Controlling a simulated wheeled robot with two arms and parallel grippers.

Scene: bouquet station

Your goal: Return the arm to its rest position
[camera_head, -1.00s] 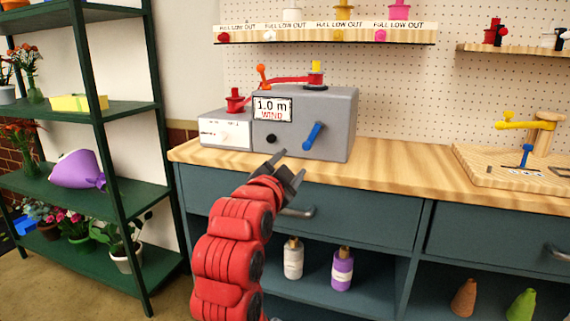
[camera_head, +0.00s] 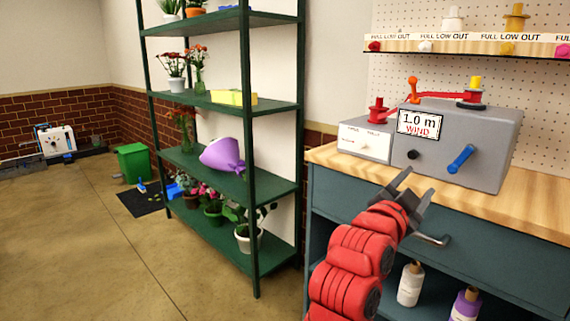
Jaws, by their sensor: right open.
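My right gripper (camera_head: 408,196) is at the end of my red arm, in front of the workbench (camera_head: 540,215). Its dark fingers are apart with nothing between them. It shows just below the grey winding machine (camera_head: 470,150), which has a "1.0 m WIND" sign (camera_head: 420,124) and a blue handle (camera_head: 460,158). In the picture the fingers overlap the bench's front edge; whether they touch it I cannot tell. My left gripper is out of view.
A green shelf (camera_head: 275,106) with potted plants and a purple wrapped bouquet (camera_head: 222,155) stands left of the bench. A green bin (camera_head: 133,163) and dark mat (camera_head: 140,201) lie farther left. Open floor (camera_head: 90,260) fills the lower left. A drawer handle (camera_head: 432,240) is near my gripper.

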